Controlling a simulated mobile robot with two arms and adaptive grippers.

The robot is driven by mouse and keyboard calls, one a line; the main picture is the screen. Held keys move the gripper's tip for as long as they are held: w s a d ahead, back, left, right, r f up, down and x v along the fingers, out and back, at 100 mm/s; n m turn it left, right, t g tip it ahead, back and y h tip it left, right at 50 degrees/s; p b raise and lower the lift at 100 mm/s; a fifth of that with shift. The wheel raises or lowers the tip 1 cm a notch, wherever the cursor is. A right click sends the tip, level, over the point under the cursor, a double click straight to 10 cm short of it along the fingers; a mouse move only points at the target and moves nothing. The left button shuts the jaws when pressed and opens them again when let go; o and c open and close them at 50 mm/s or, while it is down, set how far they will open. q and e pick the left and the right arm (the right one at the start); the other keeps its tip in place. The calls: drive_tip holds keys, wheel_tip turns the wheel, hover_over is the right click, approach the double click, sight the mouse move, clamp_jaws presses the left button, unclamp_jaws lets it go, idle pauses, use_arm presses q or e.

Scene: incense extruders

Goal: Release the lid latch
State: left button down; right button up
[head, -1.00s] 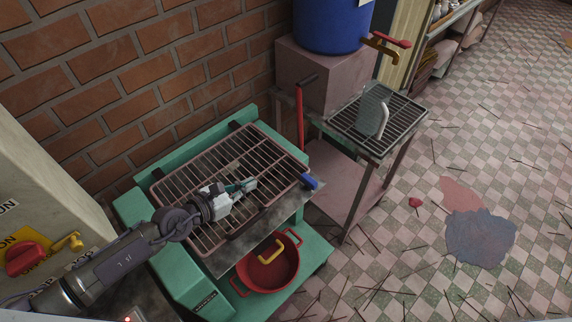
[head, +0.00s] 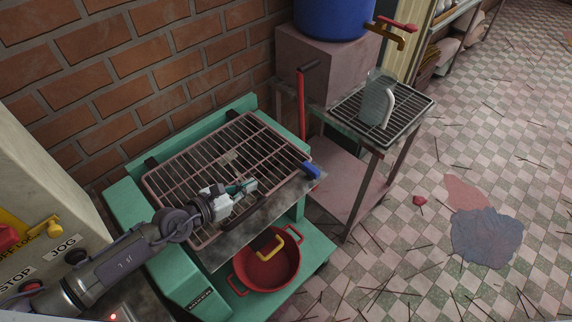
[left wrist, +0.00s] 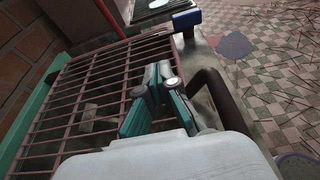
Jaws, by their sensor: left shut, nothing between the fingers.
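The lid is a rusty wire grille (head: 205,150) on a green machine (head: 130,212), lying closed and flat as far as I can see. A blue latch handle (head: 311,170) sits at the lid's right end; it also shows at the top of the left wrist view (left wrist: 187,18). My left gripper (head: 252,184) is over the grille's front part, left of the latch and apart from it. Its teal fingers (left wrist: 160,88) are shut and empty. A dark curved handle (left wrist: 218,97) is just right of the fingers. My right gripper is not in view.
A red pot (head: 262,274) with a yellow-handled thing stands on the lower shelf. A metal cart (head: 352,133) with a rack and a blue barrel (head: 330,18) are to the right. A brick wall (head: 150,60) closes the back. The control panel (head: 40,200) is at left.

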use_arm(q)
drive_tip(key=shift+w+d, duration=0.2)
drive_tip(key=b, duration=0.1)
approach(296, 160)
drive_tip(key=x, duration=0.4)
drive_tip(key=shift+w+d+f, duration=0.15)
drive_tip(key=shift+w+d, duration=0.5)
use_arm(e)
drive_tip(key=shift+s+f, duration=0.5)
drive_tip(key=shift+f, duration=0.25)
